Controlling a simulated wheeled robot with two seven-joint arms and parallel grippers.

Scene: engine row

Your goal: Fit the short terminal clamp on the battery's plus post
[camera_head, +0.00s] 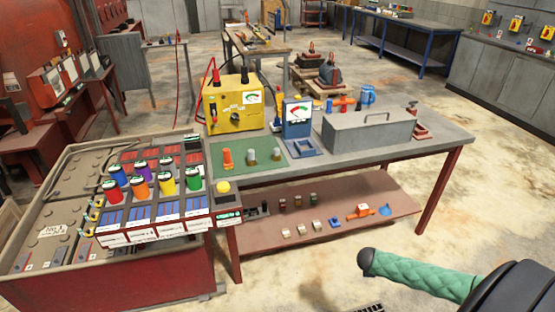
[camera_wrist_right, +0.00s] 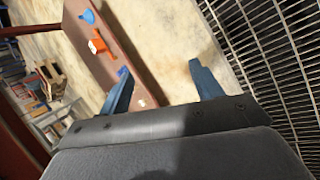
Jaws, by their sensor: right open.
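My right gripper (camera_wrist_right: 160,70) is open and empty in the right wrist view, its two blue fingers apart above the floor beside the red bench shelf. My left gripper is not in view. I cannot tell for sure which piece is the short terminal clamp. An orange fitting (camera_head: 359,212) lies on the lower shelf and also shows in the right wrist view (camera_wrist_right: 97,45), beyond the fingers.
A grey bench (camera_head: 440,139) carries a yellow meter box (camera_head: 233,104), a blue gauge (camera_head: 297,116), a green mat (camera_head: 288,154) and a grey toolbox (camera_head: 366,133). Its lower shelf (camera_head: 398,198) holds small parts. The floor on the right is mostly clear.

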